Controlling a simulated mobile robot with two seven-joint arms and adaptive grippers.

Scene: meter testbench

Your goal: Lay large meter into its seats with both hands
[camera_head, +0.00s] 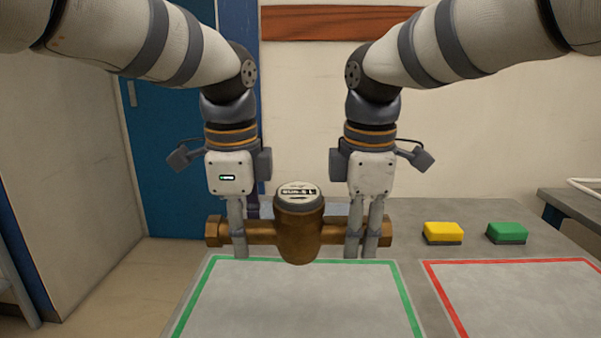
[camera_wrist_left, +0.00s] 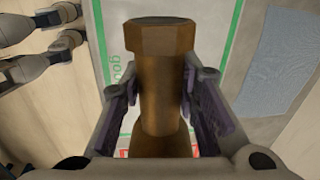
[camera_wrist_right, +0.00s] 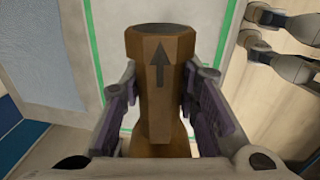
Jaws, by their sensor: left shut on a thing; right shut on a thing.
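The large brass meter (camera_head: 298,232) with a round dial on top is held level above the bench, its pipe running left to right. My left gripper (camera_head: 239,245) is shut on the pipe's left arm, just inside the hex end. My right gripper (camera_head: 362,245) is shut on the right arm. The left wrist view shows the left hex end (camera_wrist_left: 160,42) between the fingers. The right wrist view shows the right end (camera_wrist_right: 160,45) with a dark arrow. I cannot make out the seats in any view.
A green-outlined area (camera_head: 300,300) lies on the bench in front, with a red-outlined area (camera_head: 520,300) to its right. A yellow button (camera_head: 443,230) and a green button (camera_head: 507,230) stand at the back right. A blue door (camera_head: 175,150) is behind at the left.

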